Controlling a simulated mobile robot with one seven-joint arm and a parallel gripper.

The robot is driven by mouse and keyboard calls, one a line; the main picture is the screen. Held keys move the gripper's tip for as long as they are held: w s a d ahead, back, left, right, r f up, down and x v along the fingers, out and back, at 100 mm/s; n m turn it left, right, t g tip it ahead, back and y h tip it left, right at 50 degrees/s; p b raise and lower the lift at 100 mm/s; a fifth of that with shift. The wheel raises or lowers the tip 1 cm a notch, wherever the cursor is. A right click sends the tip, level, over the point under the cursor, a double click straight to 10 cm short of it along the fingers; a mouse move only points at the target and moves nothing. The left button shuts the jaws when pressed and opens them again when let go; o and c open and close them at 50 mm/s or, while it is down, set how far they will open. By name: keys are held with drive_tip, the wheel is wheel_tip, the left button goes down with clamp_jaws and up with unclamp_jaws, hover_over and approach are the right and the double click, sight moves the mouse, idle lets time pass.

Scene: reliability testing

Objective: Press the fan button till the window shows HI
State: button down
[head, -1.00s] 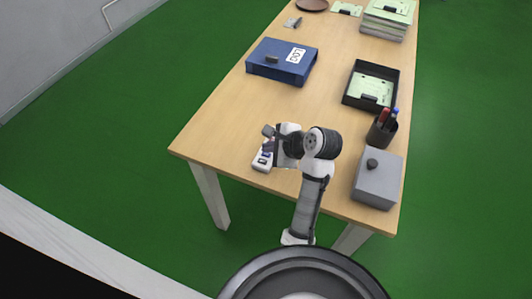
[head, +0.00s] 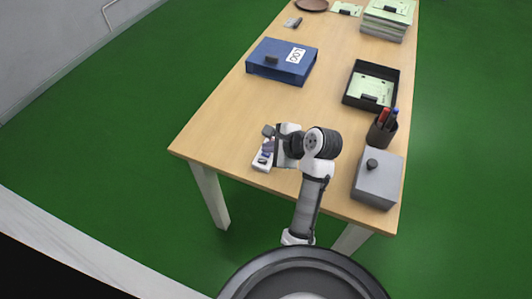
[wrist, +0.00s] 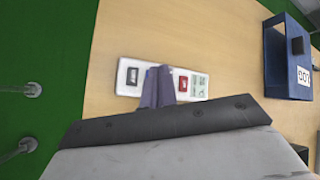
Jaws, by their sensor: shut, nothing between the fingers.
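A white control panel (wrist: 127,62) lies flat on the table near its front left edge; it also shows in the head view (head: 262,163), partly covered by my arm. The window's text is too small to read. My gripper (wrist: 158,72) is shut and empty, its fingers over the middle of the panel between the dark and red buttons. The fingers hide what lies under them, and I cannot tell whether they touch the panel.
A blue box (head: 262,67) labelled LOG stands farther back on the wooden table (head: 225,128). A black tray (head: 348,100), a pen cup (head: 379,138) and a grey box (head: 384,181) line the right side. The table middle is clear.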

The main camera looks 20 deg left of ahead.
sight(269, 156)
drive_tip(key=shift+f, duration=0.1)
drive_tip(key=shift+f+p, duration=0.3)
drive_tip(key=shift+f, duration=0.05)
drive_tip(key=shift+f, duration=0.3)
idle(0.8)
drive_tip(key=shift+r+p, duration=0.15)
drive_tip(key=shift+p, duration=0.25)
drive_tip(key=shift+r+p, duration=0.65)
drive_tip(key=shift+p, duration=0.4)
wheel_tip(269, 156, up, 3)
drive_tip(key=p, duration=0.3)
drive_tip(key=shift+p, duration=0.35)
drive_tip(key=shift+r, duration=0.95)
